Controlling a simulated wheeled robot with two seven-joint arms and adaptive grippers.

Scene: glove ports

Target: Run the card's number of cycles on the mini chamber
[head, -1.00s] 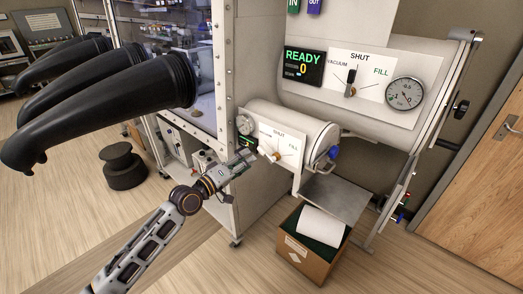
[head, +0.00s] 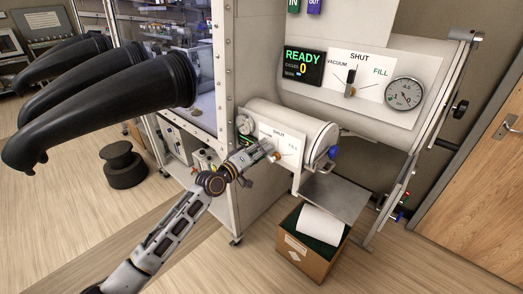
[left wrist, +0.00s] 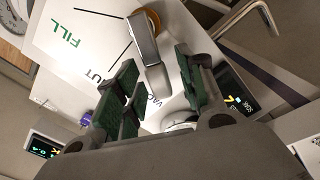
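The mini chamber (head: 312,132) is the small white cylinder below the large one. Its white panel (head: 292,150) is marked SHUT and FILL; in the left wrist view it is also marked VACUUM, partly hidden. My left gripper (head: 273,153) is at this panel, over its valve handle. In the left wrist view my left gripper (left wrist: 160,82) is open, with the metal valve handle (left wrist: 150,48) pointing between its fingers; I cannot tell if they touch it. The handle's brass-coloured hub (left wrist: 152,20) shows above. The mini chamber's small display (left wrist: 236,92) is too oblique to read. My right gripper is out of view.
The large chamber's display (head: 303,66) reads READY and 0, beside its valve panel and gauge (head: 404,94). A blue knob (head: 334,152) is at the mini chamber's right end. A metal shelf (head: 338,195) and an open cardboard box (head: 304,262) are below. Black gloves (head: 110,100) stick out at left.

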